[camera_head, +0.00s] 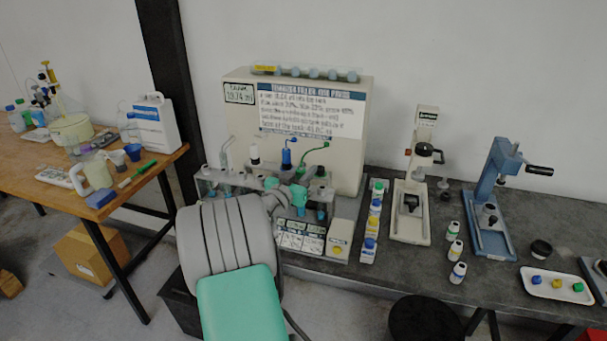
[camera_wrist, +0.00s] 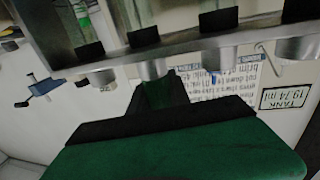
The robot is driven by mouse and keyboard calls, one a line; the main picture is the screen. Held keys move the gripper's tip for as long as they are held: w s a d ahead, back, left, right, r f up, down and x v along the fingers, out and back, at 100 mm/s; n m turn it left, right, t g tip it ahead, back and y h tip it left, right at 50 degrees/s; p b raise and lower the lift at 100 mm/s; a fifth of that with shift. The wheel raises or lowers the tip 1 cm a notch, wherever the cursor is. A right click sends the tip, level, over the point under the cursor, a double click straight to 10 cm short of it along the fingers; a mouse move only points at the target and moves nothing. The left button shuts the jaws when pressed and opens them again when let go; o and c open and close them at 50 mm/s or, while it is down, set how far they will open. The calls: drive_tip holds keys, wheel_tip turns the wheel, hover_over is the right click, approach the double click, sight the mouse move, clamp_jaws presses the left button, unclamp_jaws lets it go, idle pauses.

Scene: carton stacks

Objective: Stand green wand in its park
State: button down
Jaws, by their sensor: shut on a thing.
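The green wand (camera_head: 314,154) shows in the head view in front of the dispenser, its thin bent neck leaning up to the right. My gripper (camera_head: 295,187) is at its lower end, shut on it; my own arm hides most of the grip. The rack (camera_head: 208,178) with the park places runs below it. Its rail (camera_wrist: 190,48) crosses the top of the wrist view, with several black and grey fittings. The jaw area (camera_wrist: 162,95) is dark there and close to the rail. I cannot tell whether the wand's foot touches a park.
A blue wand (camera_head: 287,152), a black-topped wand (camera_head: 254,153) and a pale wand (camera_head: 227,153) stand along the rack beside the green one. The dispenser (camera_head: 360,130) is close behind. A bottle row (camera_head: 370,222) and a white box (camera_head: 339,240) stand to the right.

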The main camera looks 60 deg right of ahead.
drive_tip(key=shift+r, duration=0.4)
drive_tip(key=r, duration=0.1)
drive_tip(key=r+b, duration=0.1)
drive_tip(key=r, duration=0.1)
drive_tip(key=shift+a, duration=0.25)
drive_tip(key=s+a+r+b, duration=0.3)
drive_tip(key=s+a+r, duration=0.3)
drive_tip(key=a+r, duration=0.3)
drive_tip(key=a, duration=0.3)
drive_tip(key=shift+w+a, duration=0.1)
